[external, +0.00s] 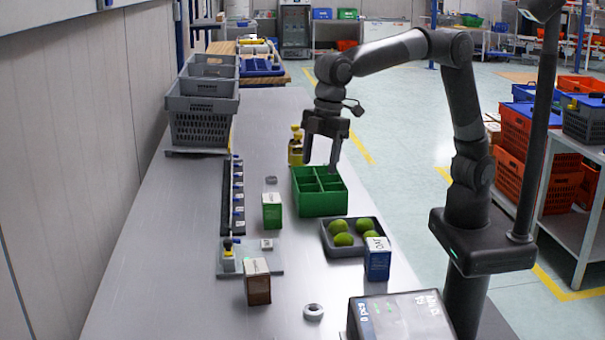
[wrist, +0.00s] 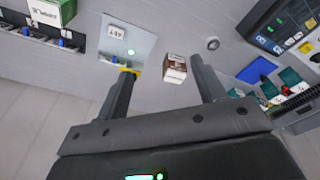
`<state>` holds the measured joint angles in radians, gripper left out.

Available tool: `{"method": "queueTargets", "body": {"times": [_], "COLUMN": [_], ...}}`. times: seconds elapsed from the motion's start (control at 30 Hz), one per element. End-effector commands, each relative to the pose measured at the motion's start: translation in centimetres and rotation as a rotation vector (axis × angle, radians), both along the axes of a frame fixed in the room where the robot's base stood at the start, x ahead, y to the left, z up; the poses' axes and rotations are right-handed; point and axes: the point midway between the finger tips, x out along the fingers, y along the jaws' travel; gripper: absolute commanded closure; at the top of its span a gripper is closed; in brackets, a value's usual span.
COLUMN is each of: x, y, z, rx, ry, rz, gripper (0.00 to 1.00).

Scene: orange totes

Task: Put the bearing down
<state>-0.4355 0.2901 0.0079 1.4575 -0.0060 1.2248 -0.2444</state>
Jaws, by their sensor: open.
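A bearing (external: 313,311), a pale ring with a dark hole, lies flat on the metal table near the front. A small round thing in the wrist view (wrist: 213,43), beyond the right finger, looks like this same ring. My gripper (external: 320,165) hangs above the table by the green divided crate (external: 320,203). Its fingers are spread wide in the wrist view (wrist: 163,72), with nothing held between them. A second small grey piece (external: 271,180) lies farther back on the table; I cannot tell whether it is also a bearing.
A green box (external: 272,211), a brown box (external: 257,282) and a blue box (external: 377,259) stand on the table. A dark tray (external: 329,251) holds several green fruits. Yellow bottles (external: 296,149) stand behind the crate. Grey bins (external: 200,128) are at the back left. The left front table is clear.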

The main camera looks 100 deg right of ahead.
Motion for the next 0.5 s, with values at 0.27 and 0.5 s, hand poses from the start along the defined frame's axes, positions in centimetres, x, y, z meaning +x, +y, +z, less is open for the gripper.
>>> {"method": "queueTargets", "body": {"times": [0.27,0.5], "x": [-6.8,-13.9], "y": [-9.8,-16.5], "z": [3.4,3.6], "rx": [0.045,0.082], "ry": [-0.078,-0.148], "rz": [-0.185,-0.340], "gripper": [0.37,0.37]}}
